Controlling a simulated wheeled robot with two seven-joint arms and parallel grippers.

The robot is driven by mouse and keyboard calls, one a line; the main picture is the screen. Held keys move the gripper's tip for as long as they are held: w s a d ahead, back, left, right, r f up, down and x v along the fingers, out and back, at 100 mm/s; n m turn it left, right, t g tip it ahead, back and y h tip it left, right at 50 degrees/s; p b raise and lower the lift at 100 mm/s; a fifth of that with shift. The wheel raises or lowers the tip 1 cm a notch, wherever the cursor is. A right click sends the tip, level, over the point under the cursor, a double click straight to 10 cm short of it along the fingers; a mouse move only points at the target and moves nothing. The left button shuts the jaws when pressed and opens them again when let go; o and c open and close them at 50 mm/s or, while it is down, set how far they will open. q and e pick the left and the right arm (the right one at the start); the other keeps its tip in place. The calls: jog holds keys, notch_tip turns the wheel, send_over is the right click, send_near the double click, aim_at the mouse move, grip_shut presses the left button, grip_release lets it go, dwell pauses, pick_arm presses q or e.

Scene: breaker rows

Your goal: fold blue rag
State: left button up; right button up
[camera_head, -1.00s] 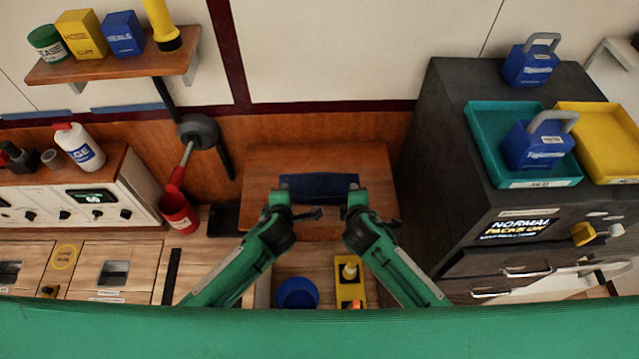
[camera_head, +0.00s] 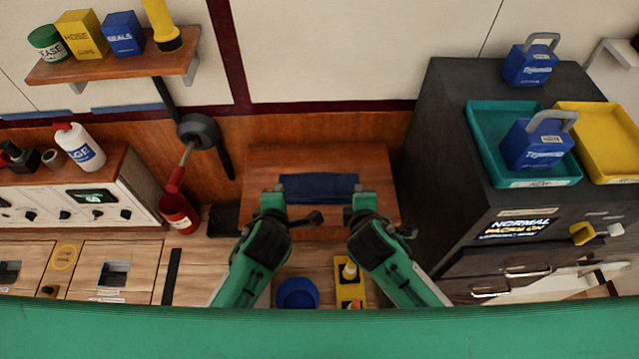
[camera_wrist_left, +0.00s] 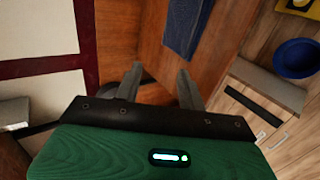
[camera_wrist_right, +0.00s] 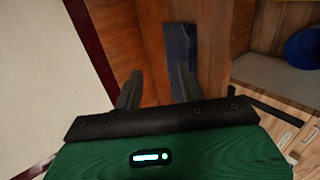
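The blue rag (camera_head: 320,187) lies as a flat dark strip across the wooden board (camera_head: 318,160) in the middle. It also shows past the fingertips in the left wrist view (camera_wrist_left: 187,25) and the right wrist view (camera_wrist_right: 181,45). My left gripper (camera_head: 273,195) is at the rag's left end, and my right gripper (camera_head: 361,195) is at its right end. In the wrist views, the fingers of the left gripper (camera_wrist_left: 158,82) and the right gripper (camera_wrist_right: 157,84) are apart with nothing gripped between them. I cannot tell whether any fingertip touches the rag.
A blue bowl (camera_head: 298,293) and a yellow tray (camera_head: 350,292) sit in front of the board between my arms. A dark cabinet (camera_head: 440,150) rises on the right. The board around the rag is bare.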

pick_arm(q)
jog(key=shift+w, duration=0.1)
pick_arm(e)
jog(key=shift+w, duration=0.1)
